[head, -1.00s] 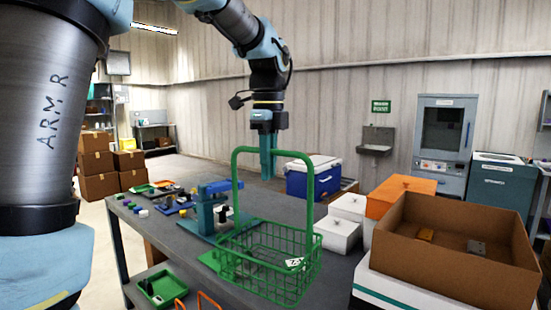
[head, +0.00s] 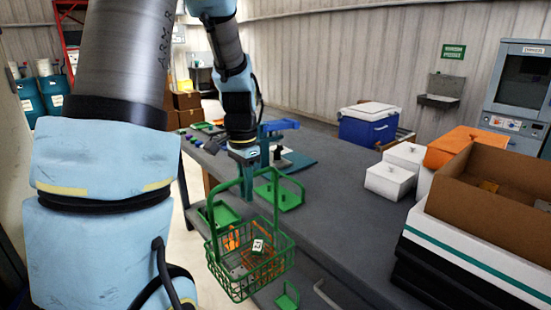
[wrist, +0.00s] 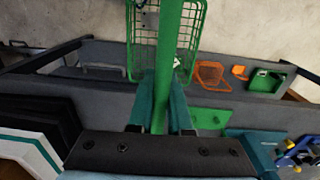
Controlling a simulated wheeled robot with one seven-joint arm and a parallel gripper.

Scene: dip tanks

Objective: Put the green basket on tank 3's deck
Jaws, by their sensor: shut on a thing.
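The green wire basket (head: 246,268) with a tall looped handle and a white number tag hangs in the head view, low and in front of the bench edge. My gripper (head: 250,166) is above it, at the top of the handle. In the wrist view, the two teal fingers of my gripper (wrist: 162,108) close on the green handle bar, with the basket (wrist: 190,40) beyond them. The number on the tag is not clear. I cannot make out a tank 3 deck in either view.
The dark bench (head: 340,215) has a blue cooler (head: 368,130), white boxes (head: 388,181), an orange box (head: 462,142) and an open cardboard box (head: 497,212) on it. Green trays (head: 285,200) lie near the basket. Orange wire items (wrist: 210,72) are below. The bench's middle is clear.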

